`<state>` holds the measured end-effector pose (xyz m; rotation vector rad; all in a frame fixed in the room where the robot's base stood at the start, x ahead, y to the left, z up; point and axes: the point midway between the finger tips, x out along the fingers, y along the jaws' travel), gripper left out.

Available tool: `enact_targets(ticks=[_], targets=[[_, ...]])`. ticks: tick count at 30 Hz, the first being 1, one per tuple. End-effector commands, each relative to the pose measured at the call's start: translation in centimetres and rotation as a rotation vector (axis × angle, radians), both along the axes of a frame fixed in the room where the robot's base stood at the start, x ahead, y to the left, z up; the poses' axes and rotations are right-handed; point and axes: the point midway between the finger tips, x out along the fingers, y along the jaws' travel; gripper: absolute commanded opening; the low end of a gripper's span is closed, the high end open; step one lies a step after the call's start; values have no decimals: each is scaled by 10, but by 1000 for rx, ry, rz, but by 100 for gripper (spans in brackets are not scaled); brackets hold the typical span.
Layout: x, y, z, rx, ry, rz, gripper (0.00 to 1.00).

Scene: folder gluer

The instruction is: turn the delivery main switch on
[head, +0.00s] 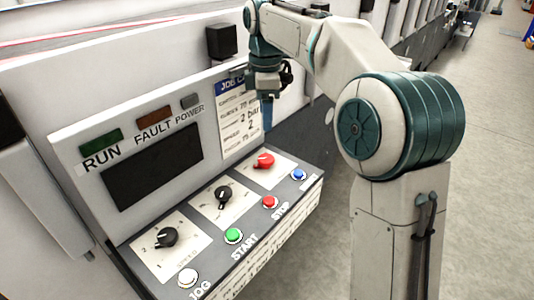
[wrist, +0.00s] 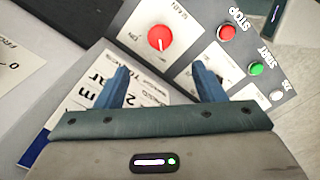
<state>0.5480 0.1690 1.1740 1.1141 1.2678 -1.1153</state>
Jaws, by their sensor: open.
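A red rotary knob (head: 263,161) sits on a pale plate at the upper right of the control panel's sloped face. It also shows in the wrist view (wrist: 160,38), with a short white pointer line toward its lower edge, on the side facing my gripper. The plate's lettering is too small to read surely. My gripper (wrist: 160,78) is open and empty, its two blue fingers apart. In the head view my gripper (head: 267,116) points down above and behind the red knob, in front of the job card (head: 237,120), touching no knob.
Two black knobs (head: 223,195) (head: 166,237) sit left of the red one. Along the front edge are white JOG (head: 188,278), green START (head: 233,236), red STOP (head: 269,202) and blue (head: 298,175) buttons. A dark screen (head: 153,167) stands behind.

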Motion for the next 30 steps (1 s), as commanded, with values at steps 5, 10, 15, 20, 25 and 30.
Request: enact_targets(ticks=[5,10,15,20,25,30], targets=[[-1,-1,-35,-2,4,-3,63],[-1,-1,-72,-2,4,-4,63],[-1,-1,-102,-1,2,-4,63],[-1,-1,-120,0,1,-4,63],[-1,-1,-127,0,0,-5,63],[-1,-1,-128,0,-1,-5,63]])
